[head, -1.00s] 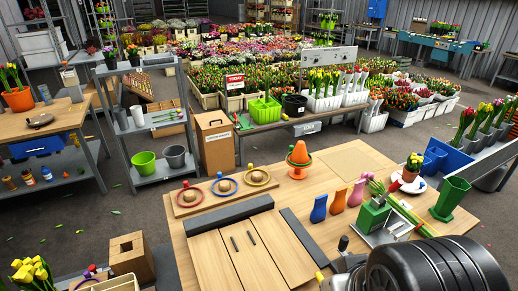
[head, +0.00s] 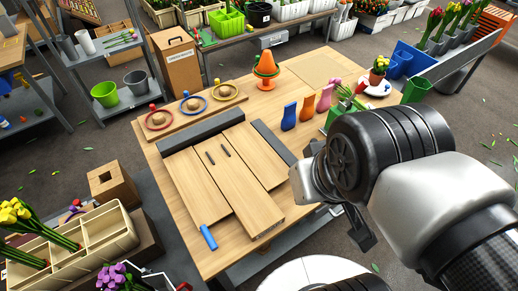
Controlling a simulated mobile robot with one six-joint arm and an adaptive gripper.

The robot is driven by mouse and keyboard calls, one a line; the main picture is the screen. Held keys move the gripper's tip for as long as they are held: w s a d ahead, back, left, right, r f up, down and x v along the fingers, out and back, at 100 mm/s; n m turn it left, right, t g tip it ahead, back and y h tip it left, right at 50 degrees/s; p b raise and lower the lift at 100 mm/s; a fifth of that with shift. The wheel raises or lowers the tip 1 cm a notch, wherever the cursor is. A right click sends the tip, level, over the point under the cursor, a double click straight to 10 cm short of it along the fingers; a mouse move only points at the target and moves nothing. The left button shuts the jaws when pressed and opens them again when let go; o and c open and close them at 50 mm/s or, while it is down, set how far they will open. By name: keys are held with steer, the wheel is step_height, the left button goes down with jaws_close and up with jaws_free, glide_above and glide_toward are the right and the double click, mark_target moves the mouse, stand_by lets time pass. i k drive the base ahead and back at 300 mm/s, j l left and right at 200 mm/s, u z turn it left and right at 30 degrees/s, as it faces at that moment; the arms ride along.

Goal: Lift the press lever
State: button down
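A green device (head: 334,117) stands on the right of the wooden table (head: 235,262), mostly hidden behind my arm. It may be the press; no lever on it can be made out. A blue handle-like cylinder (head: 208,237) lies at the front end of the left wooden panel (head: 193,188); I cannot tell whether it belongs to a press. My gripper (head: 358,232) hangs at the right of the panels, near the table's right edge. It is dark and partly hidden by my wrist, so its finger opening is unclear. It appears apart from the blue cylinder.
A divided cream tray (head: 85,240) with yellow tulips is at lower left.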

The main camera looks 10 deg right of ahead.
mark_target(364, 84)
steer(key=i+l, duration=0.1)
steer(key=l, duration=0.35)
steer(key=i+l, duration=0.15)
steer(key=l, duration=0.3)
steer(key=i+l, duration=0.1)
steer(key=l, duration=0.35)
